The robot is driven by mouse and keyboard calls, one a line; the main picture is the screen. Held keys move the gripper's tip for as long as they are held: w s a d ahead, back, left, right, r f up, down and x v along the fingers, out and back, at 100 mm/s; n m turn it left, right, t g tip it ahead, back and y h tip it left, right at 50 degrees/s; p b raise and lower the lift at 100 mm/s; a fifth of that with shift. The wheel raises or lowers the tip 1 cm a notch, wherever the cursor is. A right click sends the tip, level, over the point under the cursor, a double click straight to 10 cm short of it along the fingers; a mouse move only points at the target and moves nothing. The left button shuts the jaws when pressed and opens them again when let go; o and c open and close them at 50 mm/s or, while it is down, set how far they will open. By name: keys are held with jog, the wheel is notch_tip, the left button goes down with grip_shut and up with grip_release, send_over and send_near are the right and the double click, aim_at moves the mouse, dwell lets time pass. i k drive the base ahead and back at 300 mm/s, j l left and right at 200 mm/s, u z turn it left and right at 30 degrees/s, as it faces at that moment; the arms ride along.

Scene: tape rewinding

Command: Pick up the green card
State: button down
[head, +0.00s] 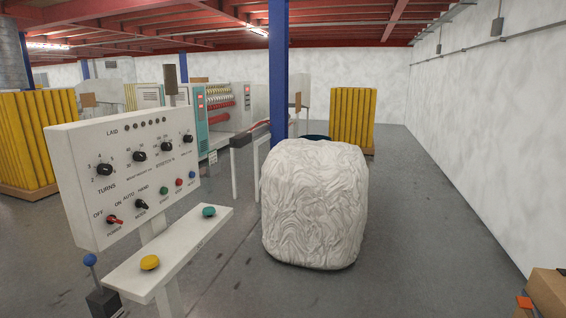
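No clearly card-shaped green thing shows in the head view. A small teal-green rounded piece (208,211) lies on the right part of the narrow white shelf (180,247) below the control panel. I cannot tell whether it is the green card. A yellow rounded piece (150,262) lies on the left part of the same shelf. A small green button (164,190) is on the panel face. My gripper is not in view.
The white control panel (90,200) with knobs stands at the left, beside a blue-knobbed lever (90,260). A large wrinkled white bale (315,205) stands right of the shelf. A cardboard box (548,290) is at the lower right. Grey floor (430,230) is clear toward the right wall.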

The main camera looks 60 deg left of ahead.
aim_at(212, 159)
jog(key=u, duration=2.55)
jog(key=i+l+u, duration=0.5)
jog(key=u, duration=0.15)
jog(key=i+l, duration=0.25)
jog(key=i+l+u, duration=0.15)
jog(key=l, duration=0.35)
jog(key=i+l, duration=0.35)
jog(key=i+l+u, duration=0.15)
jog(key=l, duration=0.3)
jog(key=i+l, duration=0.3)
jog(key=l, duration=0.15)
jog(key=i+l, duration=0.2)
jog(key=l, duration=0.2)
jog(key=i+l, duration=0.25)
jog(key=l, duration=0.15)
jog(key=i+l, duration=0.2)
jog(key=l, duration=0.2)
jog(key=u, duration=0.05)
